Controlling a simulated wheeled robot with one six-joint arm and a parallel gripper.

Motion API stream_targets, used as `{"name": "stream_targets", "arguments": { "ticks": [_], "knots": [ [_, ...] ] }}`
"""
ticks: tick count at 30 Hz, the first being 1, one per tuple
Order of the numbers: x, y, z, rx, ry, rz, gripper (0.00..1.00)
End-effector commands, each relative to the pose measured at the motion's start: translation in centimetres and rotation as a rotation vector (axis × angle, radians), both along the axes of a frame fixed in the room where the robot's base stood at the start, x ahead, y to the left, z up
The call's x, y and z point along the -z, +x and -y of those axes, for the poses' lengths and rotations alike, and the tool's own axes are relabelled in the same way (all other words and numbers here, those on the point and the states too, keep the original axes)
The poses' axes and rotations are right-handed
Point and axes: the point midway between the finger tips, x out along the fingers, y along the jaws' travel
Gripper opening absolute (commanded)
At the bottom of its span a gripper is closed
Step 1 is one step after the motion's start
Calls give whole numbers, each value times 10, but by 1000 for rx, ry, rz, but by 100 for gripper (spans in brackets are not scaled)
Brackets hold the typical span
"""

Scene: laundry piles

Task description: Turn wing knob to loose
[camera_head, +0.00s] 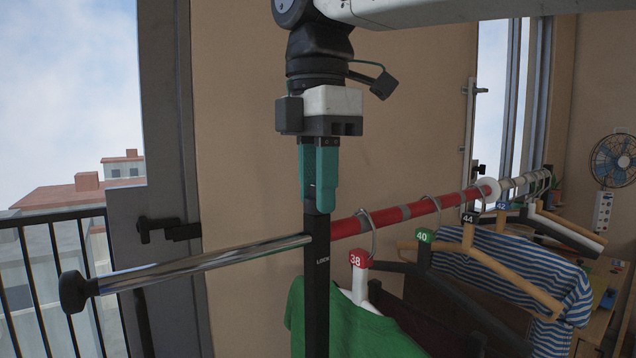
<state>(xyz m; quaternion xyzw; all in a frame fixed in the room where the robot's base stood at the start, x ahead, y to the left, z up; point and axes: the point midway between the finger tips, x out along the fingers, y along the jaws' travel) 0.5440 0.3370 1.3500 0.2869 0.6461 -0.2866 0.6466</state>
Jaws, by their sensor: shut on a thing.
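My gripper (319,205) points straight down at the top of a black upright post (317,300). Its teal fingers are shut around the post's top end, where the wing knob sits. The knob is mostly hidden between the fingers, so its angle cannot be told. Small white lettering shows on the post's front, possibly "LOCK". A chrome bar (215,264) with a black end cap runs left from the post.
Hangers carry numbered tags, with a green garment (345,325) beside the post and a blue striped shirt (520,270) farther right. A railing (55,270) stands at left. A fan (612,160) is at far right. The wall behind my gripper is bare.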

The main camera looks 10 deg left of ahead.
Motion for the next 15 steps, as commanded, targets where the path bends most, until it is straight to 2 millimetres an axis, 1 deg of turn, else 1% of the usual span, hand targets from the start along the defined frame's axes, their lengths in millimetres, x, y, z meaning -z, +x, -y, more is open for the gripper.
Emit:
{"name": "stream_targets", "arguments": {
  "ticks": [15],
  "knots": [
    [1, 0, -1, 464, 0, -2, 5]
  ]
}}
